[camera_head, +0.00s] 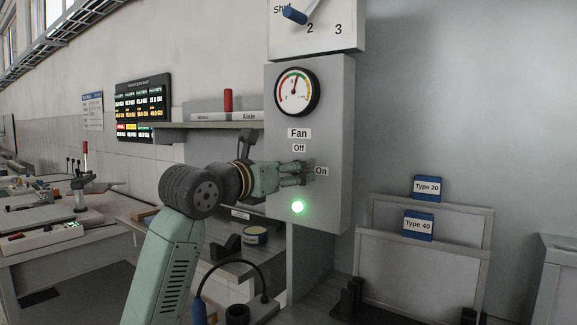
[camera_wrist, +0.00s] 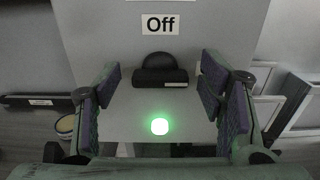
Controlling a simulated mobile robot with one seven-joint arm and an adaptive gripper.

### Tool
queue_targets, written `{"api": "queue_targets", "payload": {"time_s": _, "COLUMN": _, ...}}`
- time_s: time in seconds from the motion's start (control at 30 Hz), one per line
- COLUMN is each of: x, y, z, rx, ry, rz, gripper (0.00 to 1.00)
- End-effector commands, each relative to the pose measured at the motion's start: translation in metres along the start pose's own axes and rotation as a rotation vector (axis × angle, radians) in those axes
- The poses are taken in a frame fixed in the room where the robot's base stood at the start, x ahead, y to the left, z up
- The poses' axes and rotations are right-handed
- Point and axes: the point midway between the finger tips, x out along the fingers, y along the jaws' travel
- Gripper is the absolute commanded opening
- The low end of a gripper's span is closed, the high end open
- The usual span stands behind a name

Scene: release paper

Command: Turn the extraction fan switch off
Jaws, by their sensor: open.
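The grey fan panel (camera_head: 335,130) stands upright and carries labels Fan, Off and On. My gripper (camera_head: 307,172) is in front of the panel beside the On label and hides the switch in the head view. In the wrist view the black fan switch (camera_wrist: 160,70) shows below the Off label (camera_wrist: 163,24), with a small pale mark at its right end. My gripper (camera_wrist: 163,88) is open, with one finger on each side of the switch and clear gaps to it. A green lamp (camera_head: 298,207) is lit under the switch; it also glows in the wrist view (camera_wrist: 159,126).
A round gauge (camera_head: 296,91) sits above the Fan label, and a dial box with a blue-tipped pointer (camera_head: 294,15) is above that. A shelf (camera_head: 210,125) is left of the panel. Type 20 (camera_head: 427,188) and Type 40 (camera_head: 418,226) framed boards stand at the right.

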Motion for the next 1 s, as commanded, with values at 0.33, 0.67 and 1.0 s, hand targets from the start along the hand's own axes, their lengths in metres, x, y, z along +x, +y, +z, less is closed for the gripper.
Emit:
{"api": "queue_targets", "payload": {"time_s": 0.33, "x": -0.0003, "y": -0.0001, "z": 0.0, "rx": 0.0, "ry": -0.001, "rz": 0.0, "gripper": 0.53}}
{"api": "queue_targets", "payload": {"time_s": 0.67, "x": -0.0005, "y": -0.0001, "z": 0.0001, "rx": 0.0, "ry": -0.001, "rz": 0.0, "gripper": 0.31}}
{"api": "queue_targets", "payload": {"time_s": 1.0, "x": -0.0006, "y": 0.0, "z": 0.0002, "rx": -0.001, "ry": -0.001, "rz": 0.0, "gripper": 0.15}}
